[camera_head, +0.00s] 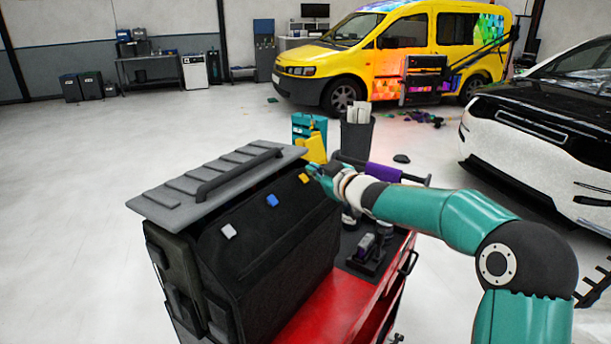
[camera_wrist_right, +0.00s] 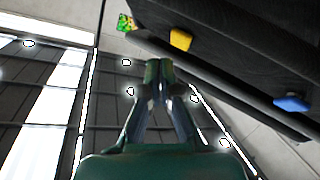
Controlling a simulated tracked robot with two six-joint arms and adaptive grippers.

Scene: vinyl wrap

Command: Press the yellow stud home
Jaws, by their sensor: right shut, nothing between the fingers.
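The yellow stud (camera_head: 304,178) is on the dark front face of a black case (camera_head: 270,235), at the right end of a row with a blue stud (camera_head: 272,200) and a white stud (camera_head: 228,231). My right gripper (camera_head: 312,170) is shut and empty, close beside the yellow stud in the head view. In the right wrist view the yellow stud (camera_wrist_right: 181,39) lies just beyond and right of the closed fingertips (camera_wrist_right: 158,66), and the blue stud (camera_wrist_right: 292,102) is further right. I cannot tell whether the fingers touch the stud. My left gripper is not in view.
The case has a grey ribbed lid (camera_head: 205,185) with a handle, overhanging the studs. It stands on a red cart (camera_head: 325,310) with small tools beside it. A grey bin (camera_head: 357,138) stands behind. A yellow van and a white car are beyond; the left floor is clear.

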